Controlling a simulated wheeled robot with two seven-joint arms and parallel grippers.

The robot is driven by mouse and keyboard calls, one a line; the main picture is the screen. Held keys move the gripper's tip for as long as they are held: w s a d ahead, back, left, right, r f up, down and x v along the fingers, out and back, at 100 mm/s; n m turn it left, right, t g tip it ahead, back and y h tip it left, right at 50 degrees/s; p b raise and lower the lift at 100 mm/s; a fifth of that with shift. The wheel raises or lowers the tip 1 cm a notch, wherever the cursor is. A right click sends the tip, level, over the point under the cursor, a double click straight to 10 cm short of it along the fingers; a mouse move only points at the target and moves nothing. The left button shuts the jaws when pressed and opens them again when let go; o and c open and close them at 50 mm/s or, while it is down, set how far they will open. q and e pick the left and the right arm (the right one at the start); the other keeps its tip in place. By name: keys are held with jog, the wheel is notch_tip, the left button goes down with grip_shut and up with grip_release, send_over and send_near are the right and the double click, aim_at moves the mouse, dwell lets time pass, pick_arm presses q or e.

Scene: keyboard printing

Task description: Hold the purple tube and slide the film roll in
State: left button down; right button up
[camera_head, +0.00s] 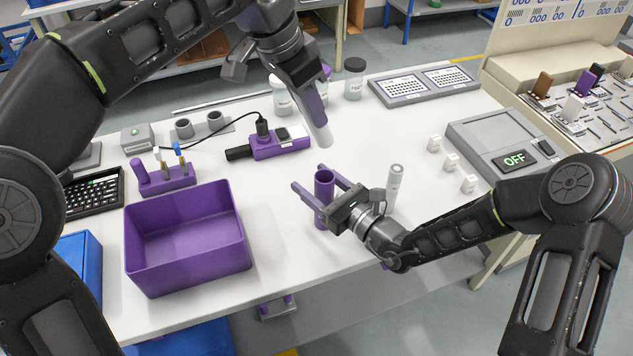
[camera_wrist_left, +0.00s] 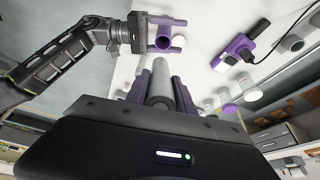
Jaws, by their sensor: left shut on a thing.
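My left gripper (camera_head: 318,108) is shut on a pale grey film roll (camera_head: 323,136), which hangs tilted downward above the table. In the left wrist view the film roll (camera_wrist_left: 160,82) shows between the two purple fingers. The purple tube (camera_head: 324,190) stands upright on the table, its open top facing up. My right gripper (camera_head: 308,178) is low over the table, its purple fingers spread apart on either side of the tube. The tube (camera_wrist_left: 163,43) and the right gripper also show in the left wrist view, beyond the film roll. The film roll is apart from the tube.
A purple bin (camera_head: 187,268) stands at the front left. A white cylinder (camera_head: 395,180) stands close beside my right gripper. A purple power strip (camera_head: 280,147), several small white blocks and a grey device reading OFF (camera_head: 500,140) are on the table (camera_head: 300,255). Jars stand behind the left gripper.

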grip_shut()
pick_arm(q)
notch_tip(320, 180, down, 10)
jog(key=shift+r, duration=0.15)
jog(key=c, duration=1.5)
grip_release()
jog(key=shift+f, duration=0.25)
jog(key=shift+c, duration=0.2)
jog(key=o, duration=0.5)
jog(key=shift+o, duration=0.2)
jog(key=shift+r, duration=0.1)
jog(key=v, duration=1.2)
